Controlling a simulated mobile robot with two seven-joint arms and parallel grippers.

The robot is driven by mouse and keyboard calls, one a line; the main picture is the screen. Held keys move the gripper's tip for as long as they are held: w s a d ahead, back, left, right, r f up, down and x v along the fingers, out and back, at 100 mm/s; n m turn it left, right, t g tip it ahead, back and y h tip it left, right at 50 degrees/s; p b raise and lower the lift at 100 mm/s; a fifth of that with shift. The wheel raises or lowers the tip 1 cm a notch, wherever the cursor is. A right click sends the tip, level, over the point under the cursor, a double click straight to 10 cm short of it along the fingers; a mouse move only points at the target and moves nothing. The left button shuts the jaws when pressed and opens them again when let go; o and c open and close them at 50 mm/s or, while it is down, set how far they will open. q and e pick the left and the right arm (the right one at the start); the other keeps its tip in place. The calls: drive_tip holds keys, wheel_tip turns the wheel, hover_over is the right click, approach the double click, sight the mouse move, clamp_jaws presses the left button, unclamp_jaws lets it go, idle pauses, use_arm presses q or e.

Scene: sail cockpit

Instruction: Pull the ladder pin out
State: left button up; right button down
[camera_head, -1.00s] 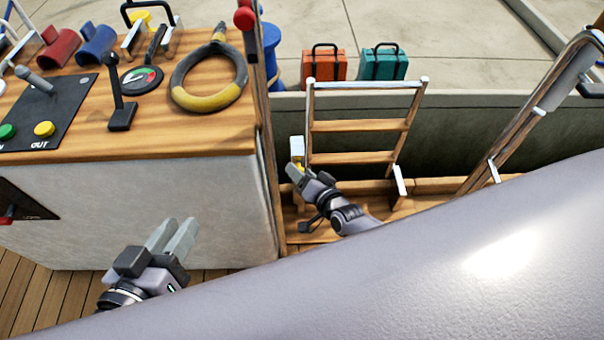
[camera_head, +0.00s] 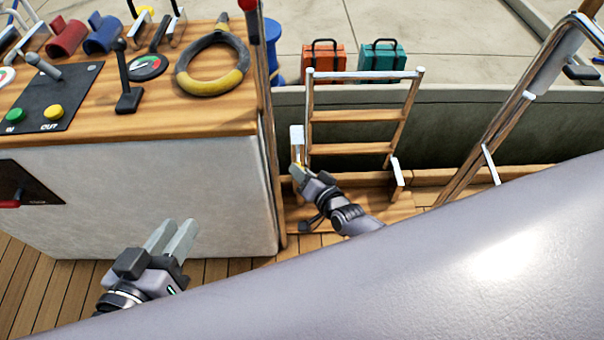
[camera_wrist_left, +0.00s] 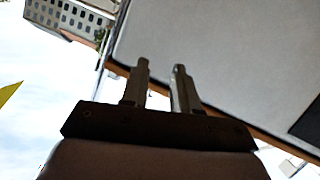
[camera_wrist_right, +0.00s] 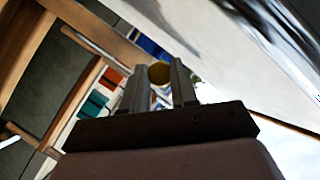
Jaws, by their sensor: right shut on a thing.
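The wooden ladder (camera_head: 352,116) with white end caps stands upright at the side deck in the head view. A white bracket (camera_head: 297,138) is at its left side. My right gripper (camera_head: 296,171) is shut on the yellow pin just below this bracket. In the right wrist view the pin's round yellow head (camera_wrist_right: 159,73) shows between the fingers. Only a little of the pin shows, so I cannot tell whether it is still in its hole. My left gripper (camera_head: 172,238) is open and empty in front of the console's white side; its parted fingers also show in the left wrist view (camera_wrist_left: 160,75).
The wooden-topped console (camera_head: 190,110) with levers, buttons and a ring stands left of the ladder. A leaning rail (camera_head: 505,110) is at the right. Orange (camera_head: 323,64) and teal (camera_head: 381,62) cases stand behind the wall. My own grey body fills the lower right.

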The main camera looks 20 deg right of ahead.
use_arm(q)
drive_tip(key=shift+r, duration=0.1)
use_arm(e)
drive_tip(key=shift+s+f, duration=0.1)
drive_tip(key=shift+s, duration=0.1)
drive_tip(key=c, duration=1.1)
unclamp_jaws()
drive_tip(key=shift+o, duration=1.2)
use_arm(q)
drive_tip(key=shift+r, duration=0.1)
drive_tip(key=shift+a+r+g+y+p, duration=0.15)
drive_tip(key=shift+g+y+p, duration=0.2)
drive_tip(key=shift+p, duration=1.55)
use_arm(e)
drive_tip(key=v, duration=0.7)
use_arm(q)
drive_tip(key=shift+r, duration=0.1)
